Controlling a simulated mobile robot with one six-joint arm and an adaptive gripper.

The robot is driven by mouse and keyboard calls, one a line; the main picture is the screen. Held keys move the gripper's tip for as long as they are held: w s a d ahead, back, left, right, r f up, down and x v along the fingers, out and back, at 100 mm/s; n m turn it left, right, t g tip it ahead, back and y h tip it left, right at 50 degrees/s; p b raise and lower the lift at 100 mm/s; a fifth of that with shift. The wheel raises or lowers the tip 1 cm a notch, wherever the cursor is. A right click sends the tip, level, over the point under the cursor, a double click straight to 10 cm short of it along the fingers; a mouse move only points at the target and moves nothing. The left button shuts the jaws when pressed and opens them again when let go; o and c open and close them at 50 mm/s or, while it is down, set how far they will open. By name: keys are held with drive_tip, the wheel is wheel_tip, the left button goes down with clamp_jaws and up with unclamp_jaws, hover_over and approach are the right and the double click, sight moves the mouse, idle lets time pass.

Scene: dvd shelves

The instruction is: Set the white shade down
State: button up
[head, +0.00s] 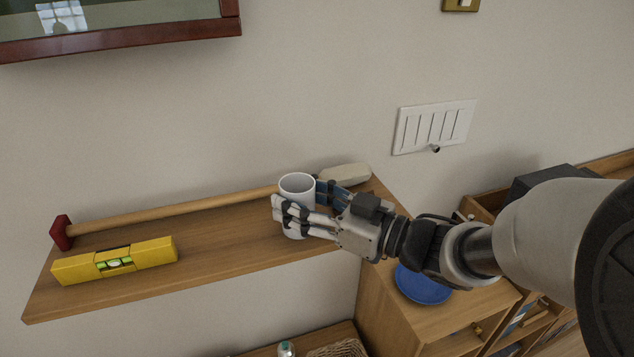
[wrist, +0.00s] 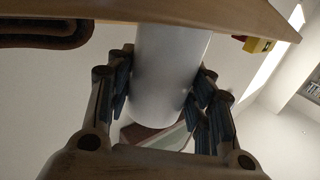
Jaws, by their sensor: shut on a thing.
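The white shade (head: 297,188) is an open-topped white cylinder, held upright at the right part of the wooden wall shelf (head: 220,245) in the head view. My gripper (head: 300,215) is shut on it from the right, with fingers on both sides. In the wrist view the white shade (wrist: 170,75) stands between the fingers of my gripper (wrist: 165,95), and the shelf edge (wrist: 200,10) crosses the top. I cannot tell whether the shade's base touches the shelf.
A yellow level (head: 115,262) lies at the shelf's left front. A long wooden handle with a red end (head: 61,232) lies along the back. A pale rounded object (head: 345,177) is behind my gripper. A blue round item (head: 423,285) sits on the cabinet below. The shelf's middle front is clear.

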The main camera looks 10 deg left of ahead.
drive_tip(key=shift+s+r, duration=0.1)
drive_tip(key=shift+r, duration=0.05)
drive_tip(key=o, duration=1.1)
drive_tip(key=shift+f, duration=0.2)
drive_tip(key=shift+r, duration=0.25)
drive_tip(key=p+v, duration=0.2)
drive_tip(key=v, duration=1)
